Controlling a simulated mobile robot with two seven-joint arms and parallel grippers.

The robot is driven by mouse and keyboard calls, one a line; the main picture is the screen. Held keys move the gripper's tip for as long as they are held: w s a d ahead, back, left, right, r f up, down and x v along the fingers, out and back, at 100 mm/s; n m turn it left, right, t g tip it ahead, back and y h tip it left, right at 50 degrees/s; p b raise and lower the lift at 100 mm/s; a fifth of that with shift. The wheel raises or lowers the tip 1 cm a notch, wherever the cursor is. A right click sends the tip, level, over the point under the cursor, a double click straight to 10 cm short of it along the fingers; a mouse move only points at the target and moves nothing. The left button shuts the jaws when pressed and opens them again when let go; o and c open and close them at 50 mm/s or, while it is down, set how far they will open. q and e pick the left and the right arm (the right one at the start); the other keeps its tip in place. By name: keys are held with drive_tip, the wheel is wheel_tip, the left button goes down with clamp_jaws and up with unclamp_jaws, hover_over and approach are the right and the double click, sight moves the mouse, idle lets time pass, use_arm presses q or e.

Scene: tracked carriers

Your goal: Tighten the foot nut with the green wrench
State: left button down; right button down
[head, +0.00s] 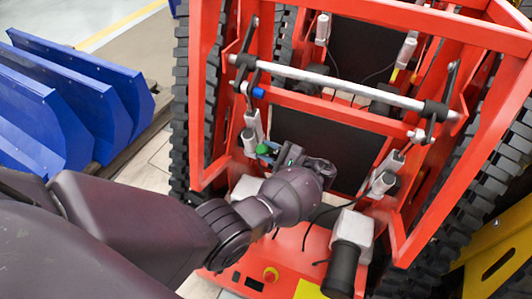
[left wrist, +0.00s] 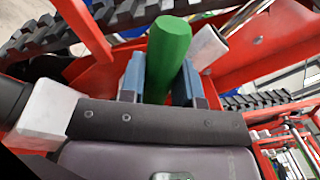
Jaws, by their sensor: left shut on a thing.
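My left gripper (head: 275,157) reaches from the left into the red carrier frame. In the left wrist view its two blue-grey fingers (left wrist: 162,88) are shut on the green wrench (left wrist: 170,45). Only a thick green rounded bar of the wrench shows there, sticking out beyond the fingers; its jaw end is not visible. In the head view a small green end of the wrench (head: 263,149) shows just left of the gripper, close to a grey-white cylinder (head: 250,140). I cannot make out the foot nut in either view. My right gripper is not in view.
The red tracked carrier (head: 205,80) surrounds the arm, with black tracks (head: 181,100) on its side. A silver crossbar (head: 340,85) spans above. Black cables hang near the gripper. A red button (head: 270,274) is at the front. Blue panels (head: 90,90) stand at left.

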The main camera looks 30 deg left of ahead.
use_arm(q)
drive_tip(key=shift+w+r, duration=0.15)
drive_tip(key=shift+w+r+m, duration=0.45)
drive_tip(key=shift+w+m, duration=0.15)
drive_tip(key=shift+s+f+n, duration=0.3)
drive_tip(key=shift+s, duration=0.05)
idle(0.5)
idle(0.3)
drive_tip(key=shift+d, duration=0.2)
drive_tip(key=shift+w+d+b, duration=0.2)
drive_tip(key=shift+d+b, duration=0.1)
drive_tip(key=shift+d, duration=1.3)
